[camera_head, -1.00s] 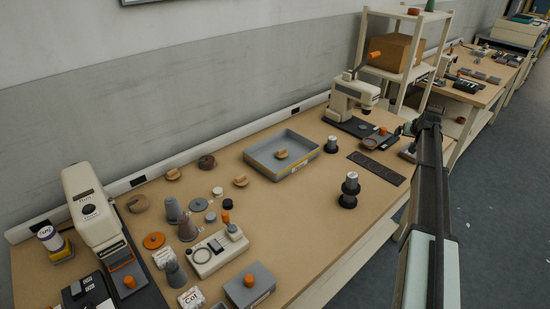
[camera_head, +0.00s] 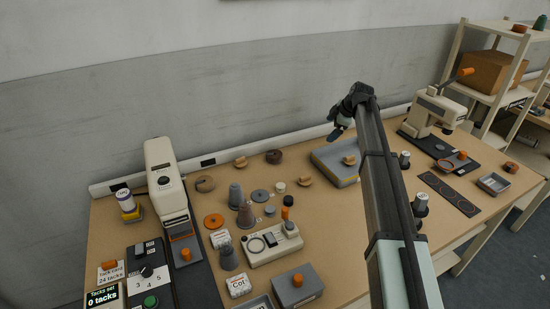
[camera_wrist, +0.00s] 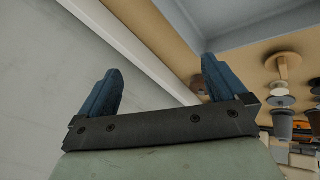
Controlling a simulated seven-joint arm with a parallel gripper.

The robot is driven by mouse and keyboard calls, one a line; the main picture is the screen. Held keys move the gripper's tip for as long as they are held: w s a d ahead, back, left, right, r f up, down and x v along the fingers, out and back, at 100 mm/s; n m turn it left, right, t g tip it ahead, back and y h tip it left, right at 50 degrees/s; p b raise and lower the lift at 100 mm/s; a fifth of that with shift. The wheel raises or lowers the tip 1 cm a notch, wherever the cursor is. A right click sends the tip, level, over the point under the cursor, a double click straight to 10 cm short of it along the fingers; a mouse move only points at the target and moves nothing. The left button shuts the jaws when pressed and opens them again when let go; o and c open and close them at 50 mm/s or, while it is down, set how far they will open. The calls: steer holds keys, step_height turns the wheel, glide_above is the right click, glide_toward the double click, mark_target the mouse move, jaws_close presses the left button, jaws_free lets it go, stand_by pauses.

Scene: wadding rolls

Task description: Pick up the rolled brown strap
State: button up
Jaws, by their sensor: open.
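A dark brown roll (camera_head: 273,156) lies flat at the back of the table near the wall. A lighter tan-brown roll (camera_head: 205,183) lies to its left, beside the white press. I cannot tell for certain which is the strap. My gripper (camera_head: 338,130) is in the air to the right of the dark roll, in front of the wall in the picture and above the tray area. In the wrist view its two blue fingers (camera_wrist: 160,82) are spread apart with nothing between them.
A grey tray (camera_head: 328,171) with a small wooden piece (camera_head: 349,160) sits partly behind my arm. Small wooden pieces (camera_head: 304,181), grey cones (camera_head: 236,196), a beige device (camera_head: 272,245) and a white press (camera_head: 165,180) crowd the left. The wall (camera_head: 270,80) borders the back.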

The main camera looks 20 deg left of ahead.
steer(key=s+a+n+g+h, duration=0.25)
steer(key=a+n, duration=0.35)
steer(key=a, duration=0.6)
steer(key=r+n+h, duration=0.1)
steer(key=n+h, duration=0.2)
steer(key=n, duration=0.2)
glide_above(275, 154)
steer(key=shift+g+y, duration=0.25)
steer(key=shift+g, duration=0.1)
step_height(275, 154, down, 8)
steer(key=shift+w+a+r, duration=0.1)
steer(key=shift+w+r, duration=0.05)
steer(key=shift+f, duration=2.65)
steer(key=shift+c, duration=0.5)
steer(key=c, duration=1)
